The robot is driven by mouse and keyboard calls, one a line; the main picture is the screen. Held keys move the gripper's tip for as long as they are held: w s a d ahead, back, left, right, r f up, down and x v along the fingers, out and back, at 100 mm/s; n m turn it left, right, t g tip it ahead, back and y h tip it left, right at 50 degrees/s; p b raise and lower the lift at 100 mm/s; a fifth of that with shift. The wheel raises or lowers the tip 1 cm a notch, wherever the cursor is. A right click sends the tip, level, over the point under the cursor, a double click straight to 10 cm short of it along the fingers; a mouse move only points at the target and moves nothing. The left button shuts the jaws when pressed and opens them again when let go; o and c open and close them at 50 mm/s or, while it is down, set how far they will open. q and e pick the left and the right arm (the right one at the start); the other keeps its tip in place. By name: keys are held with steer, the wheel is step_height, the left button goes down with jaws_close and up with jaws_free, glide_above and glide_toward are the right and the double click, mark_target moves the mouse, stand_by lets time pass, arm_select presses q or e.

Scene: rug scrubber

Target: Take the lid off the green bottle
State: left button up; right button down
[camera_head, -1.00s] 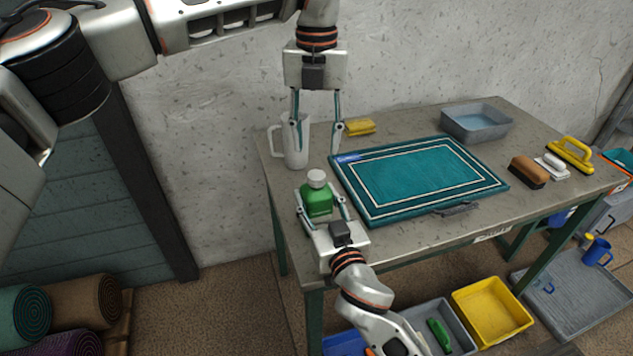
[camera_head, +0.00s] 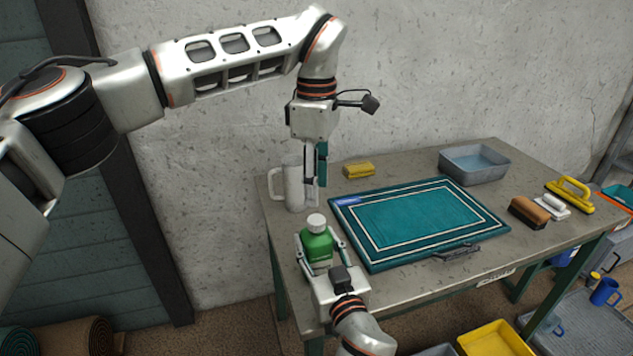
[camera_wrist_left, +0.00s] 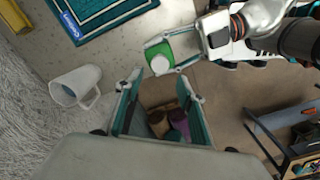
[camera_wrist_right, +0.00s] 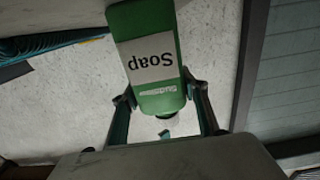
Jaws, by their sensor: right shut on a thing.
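The green bottle (camera_head: 317,246) stands upright at the near left of the table, with its white lid (camera_head: 316,222) on top. My right gripper (camera_head: 319,238) is shut on the bottle, one finger on each side. The right wrist view shows the bottle's "Soap" label (camera_wrist_right: 148,58) upside down. My left gripper (camera_head: 316,180) is above and behind the bottle, in front of the white jug (camera_head: 293,186). In the left wrist view its fingers (camera_wrist_left: 160,83) are apart with nothing between them, and the bottle (camera_wrist_left: 158,48) with its lid (camera_wrist_left: 160,65) lies beyond the fingertips.
A teal rug (camera_head: 420,222) on a board lies right of the bottle. A yellow sponge (camera_head: 359,169), a grey basin (camera_head: 475,163), a brown brush (camera_head: 529,212) and a yellow-handled scrubber (camera_head: 570,194) are also on the table (camera_head: 400,176). A wall is behind.

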mark_target(317, 219)
arm_select(q)
steer(key=m, duration=0.5)
steer(key=shift+m, duration=0.3)
steer(key=m, duration=0.5)
steer(key=shift+f+m, duration=0.3)
steer(key=shift+f, duration=3.7)
